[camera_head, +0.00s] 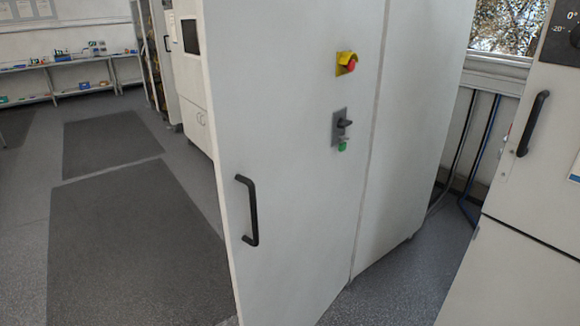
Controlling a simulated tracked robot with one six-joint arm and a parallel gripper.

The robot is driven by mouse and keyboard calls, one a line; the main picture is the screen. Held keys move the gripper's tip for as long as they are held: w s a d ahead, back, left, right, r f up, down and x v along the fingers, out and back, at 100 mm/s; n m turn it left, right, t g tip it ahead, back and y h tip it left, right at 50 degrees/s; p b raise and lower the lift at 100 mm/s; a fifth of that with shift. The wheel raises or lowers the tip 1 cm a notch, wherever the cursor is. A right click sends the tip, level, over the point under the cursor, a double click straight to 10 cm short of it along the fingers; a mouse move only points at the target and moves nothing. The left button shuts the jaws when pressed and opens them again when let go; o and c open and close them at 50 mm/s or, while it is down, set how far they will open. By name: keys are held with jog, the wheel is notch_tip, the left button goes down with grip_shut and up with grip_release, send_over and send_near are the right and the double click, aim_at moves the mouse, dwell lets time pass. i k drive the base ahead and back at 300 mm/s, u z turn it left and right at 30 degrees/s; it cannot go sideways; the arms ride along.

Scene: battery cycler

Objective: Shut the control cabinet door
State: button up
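The control cabinet door (290,190) is a tall, pale grey-white panel in the middle of the head view, close to me. Its upper and lower ends run out of the frame. A black bar handle (251,210) sits near its left edge. A yellow and red emergency stop (347,63), a dark rotary switch (341,125) and a green button (342,147) are on its face. A seam on the right separates it from another white panel (420,110). The cabinet's inside is hidden, and I cannot tell how far the door stands open. My gripper is not in view.
Open floor with dark mats (130,240) lies to the left. Shelves (60,75) stand along the far wall. Another white cabinet with a black handle (533,123) is at the right. Cables or pipes (480,150) run down the wall between.

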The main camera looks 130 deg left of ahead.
aim_at(290, 201)
jog(key=u, duration=4)
jog(key=i, duration=1)
